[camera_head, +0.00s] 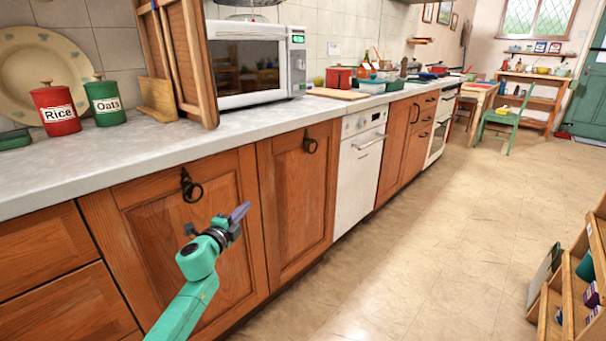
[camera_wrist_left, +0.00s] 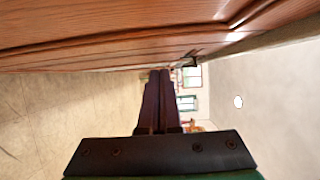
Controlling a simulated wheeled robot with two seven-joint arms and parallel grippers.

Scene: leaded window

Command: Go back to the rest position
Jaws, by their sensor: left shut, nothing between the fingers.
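My left gripper (camera_head: 240,212) is at the end of a green arm that comes in from the bottom of the head view. It is in front of a wooden cupboard door (camera_head: 160,255) and holds nothing. In the left wrist view its two dark fingers (camera_wrist_left: 160,75) lie together, shut and empty. Wood panelling (camera_wrist_left: 120,30) fills the top of that view, close beside the fingers; I cannot tell the exact gap. My right gripper is not in view.
A grey worktop (camera_head: 150,145) runs along the cupboards and carries a microwave (camera_head: 255,65), a rice tin (camera_head: 56,108) and an oats tin (camera_head: 104,102). A wooden shelf unit (camera_head: 575,285) stands at the lower right. The tiled floor (camera_head: 420,230) between is clear.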

